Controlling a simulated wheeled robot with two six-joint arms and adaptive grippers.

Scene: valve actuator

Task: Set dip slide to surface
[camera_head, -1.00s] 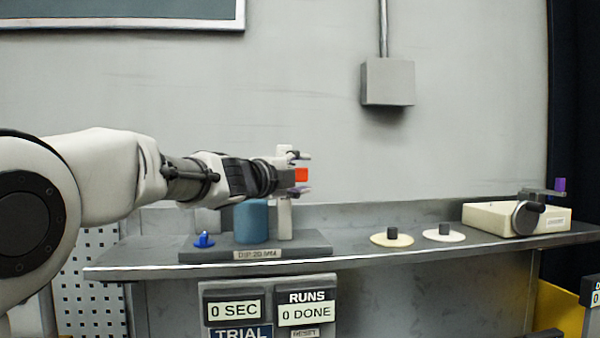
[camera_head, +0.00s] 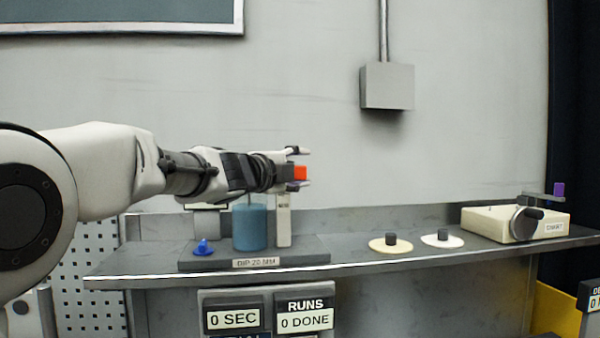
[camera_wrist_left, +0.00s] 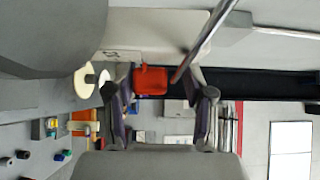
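The dip stand has a grey base (camera_head: 300,252) labelled "DIP 20 MM", a blue beaker (camera_head: 250,228) and a pale upright post (camera_head: 284,222). A red-orange block (camera_head: 301,172) on a dark grey piece is at the post's upper part, above beaker level. My left gripper (camera_head: 297,168) is at that height, one fingertip above the block and one below. In the left wrist view the red block (camera_wrist_left: 151,80) lies between the spread fingers, nearer the left one, with a clear gap to the right one. The wrist hides the post's top. My right gripper is not in view.
A blue cone-shaped piece (camera_head: 203,248) sits on the base's left end. Two pale discs with dark knobs (camera_head: 391,243) (camera_head: 442,239) lie on the shelf (camera_head: 350,262). A cream box with a crank (camera_head: 512,222) stands at the right. Displays read 0 SEC and 0 DONE.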

